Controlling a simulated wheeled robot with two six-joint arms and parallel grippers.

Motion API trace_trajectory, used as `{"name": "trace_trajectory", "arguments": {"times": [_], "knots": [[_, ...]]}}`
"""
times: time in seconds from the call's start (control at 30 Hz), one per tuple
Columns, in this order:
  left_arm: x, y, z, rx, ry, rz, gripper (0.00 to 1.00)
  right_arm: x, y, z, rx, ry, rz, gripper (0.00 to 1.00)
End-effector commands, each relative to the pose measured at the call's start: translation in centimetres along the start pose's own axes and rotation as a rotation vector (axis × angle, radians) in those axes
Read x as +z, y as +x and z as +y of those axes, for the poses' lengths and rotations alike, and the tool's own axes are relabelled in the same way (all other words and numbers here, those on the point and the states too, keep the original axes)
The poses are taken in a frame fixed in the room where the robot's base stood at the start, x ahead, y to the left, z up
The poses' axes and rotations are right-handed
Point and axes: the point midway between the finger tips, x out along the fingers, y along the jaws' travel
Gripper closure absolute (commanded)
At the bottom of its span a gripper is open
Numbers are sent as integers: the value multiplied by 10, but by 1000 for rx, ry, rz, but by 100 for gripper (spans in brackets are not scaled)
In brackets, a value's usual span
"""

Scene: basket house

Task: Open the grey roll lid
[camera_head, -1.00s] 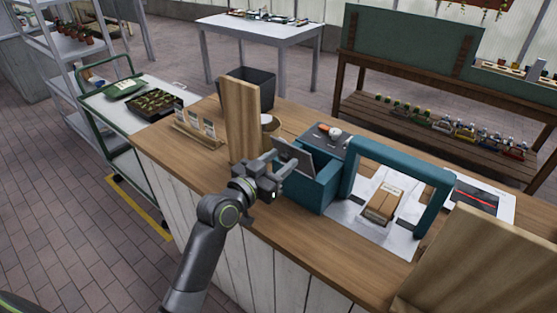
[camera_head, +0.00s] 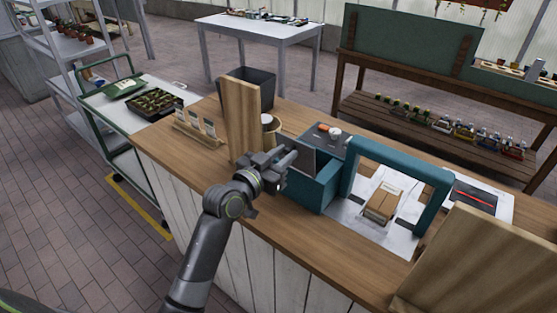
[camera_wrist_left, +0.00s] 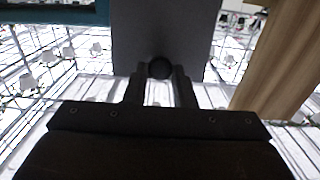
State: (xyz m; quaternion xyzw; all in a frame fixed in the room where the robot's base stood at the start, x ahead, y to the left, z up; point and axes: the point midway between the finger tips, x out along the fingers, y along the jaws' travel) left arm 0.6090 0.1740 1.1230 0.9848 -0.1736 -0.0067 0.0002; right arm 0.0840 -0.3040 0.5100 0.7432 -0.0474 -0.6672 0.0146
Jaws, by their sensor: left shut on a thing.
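The grey roll lid (camera_head: 306,162) is a flat grey panel that stands raised at the left side of a teal box (camera_head: 316,188). In the left wrist view the lid (camera_wrist_left: 160,28) fills the top middle, with a dark round knob (camera_wrist_left: 160,67) on it. My left gripper (camera_head: 288,158) is at the lid's left face. In the wrist view its two fingers (camera_wrist_left: 160,85) are shut on the knob. The fingers and wrist hide part of the lid in the head view. My right gripper is not in view.
An upright wooden board (camera_head: 242,120) stands close left of my left gripper. A teal frame (camera_head: 408,165) arches over a brown packet (camera_head: 382,204) on the right. Another wooden board (camera_head: 485,262) fills the lower right. The counter's front strip (camera_head: 300,240) is clear.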

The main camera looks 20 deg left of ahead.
Motion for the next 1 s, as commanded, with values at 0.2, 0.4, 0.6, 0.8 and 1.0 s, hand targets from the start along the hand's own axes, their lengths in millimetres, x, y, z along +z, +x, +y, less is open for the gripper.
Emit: {"name": "trace_trajectory", "arguments": {"times": [0.2, 0.4, 0.6, 0.8, 1.0], "knots": [[-13, 5, 0, -1, 4, 27, 100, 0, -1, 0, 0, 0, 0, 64], [-13, 5, 0, -1, 5, 26, 63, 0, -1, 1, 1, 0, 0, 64], [-11, 4, 0, -1, 4, 20, 56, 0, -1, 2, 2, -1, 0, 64], [-9, 0, 0, -1, 4, 18, 56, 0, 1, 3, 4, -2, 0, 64], [-7, -26, 0, -2, 5, 17, 56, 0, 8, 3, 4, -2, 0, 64]]}}
